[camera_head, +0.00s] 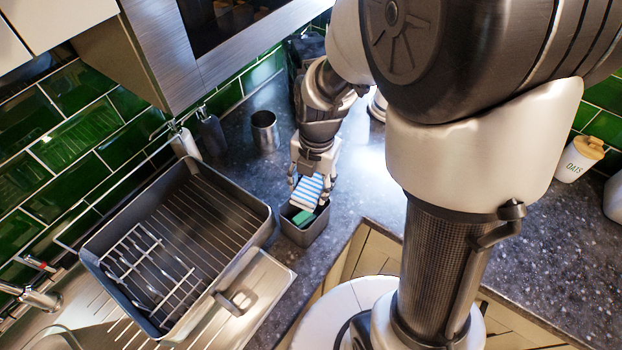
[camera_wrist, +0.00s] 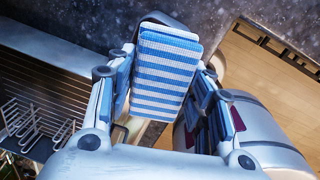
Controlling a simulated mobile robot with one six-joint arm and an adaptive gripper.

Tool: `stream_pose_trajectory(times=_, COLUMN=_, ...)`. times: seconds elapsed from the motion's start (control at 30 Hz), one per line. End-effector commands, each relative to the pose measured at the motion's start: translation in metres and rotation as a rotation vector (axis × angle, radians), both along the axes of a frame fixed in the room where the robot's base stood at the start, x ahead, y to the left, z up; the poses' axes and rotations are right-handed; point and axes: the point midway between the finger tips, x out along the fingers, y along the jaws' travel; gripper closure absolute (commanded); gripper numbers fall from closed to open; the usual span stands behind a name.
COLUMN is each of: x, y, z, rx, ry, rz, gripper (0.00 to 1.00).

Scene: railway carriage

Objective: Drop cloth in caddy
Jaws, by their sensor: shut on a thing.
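The cloth (camera_head: 307,189) is blue and white striped. My gripper (camera_head: 311,182) is shut on it and holds it at the top of the caddy. The cloth also shows in the wrist view (camera_wrist: 166,75), between the two fingers of my gripper (camera_wrist: 163,90). The caddy (camera_head: 304,233) is a small dark grey open box on the counter. A green sponge-like item (camera_head: 303,218) is inside it, just below the cloth. Whether the cloth touches the caddy or the green item I cannot tell. The caddy's far part is hidden behind the cloth and my gripper.
A large grey dish rack (camera_head: 262,226) stands left of the caddy, close to it. A metal cup (camera_head: 265,131) and two bottles (camera_head: 184,141) stand behind. The counter edge lies just in front of the caddy. An oats jar (camera_head: 577,160) stands far right.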

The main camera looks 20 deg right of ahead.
Motion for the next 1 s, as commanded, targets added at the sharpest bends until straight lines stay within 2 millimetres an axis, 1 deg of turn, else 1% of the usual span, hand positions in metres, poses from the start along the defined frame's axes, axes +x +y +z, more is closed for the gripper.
stream_pose_trajectory(times=0.03, x=0.0001, y=0.0, z=-0.0058, rx=0.0, ry=0.0, rz=0.0, gripper=0.76)
stream_pose_trajectory(times=0.1, x=0.0003, y=0.0, z=-0.0075, rx=0.0, ry=-0.001, rz=0.0, gripper=0.76)
stream_pose_trajectory(times=0.33, x=0.0004, y=0.0, z=-0.0065, rx=0.0, ry=-0.001, rz=0.0, gripper=0.76)
stream_pose_trajectory(times=0.37, x=0.0004, y=0.0, z=-0.0064, rx=0.0, ry=-0.001, rz=0.0, gripper=0.51)
stream_pose_trajectory(times=0.4, x=0.0004, y=0.0, z=-0.0064, rx=0.0, ry=-0.001, rz=0.0, gripper=0.48)
stream_pose_trajectory(times=0.7, x=0.0003, y=0.0, z=-0.0064, rx=0.0, ry=-0.001, rz=-0.001, gripper=0.29)
stream_pose_trajectory(times=1.0, x=0.0003, y=0.0, z=-0.0061, rx=0.0, ry=-0.001, rz=-0.001, gripper=0.29)
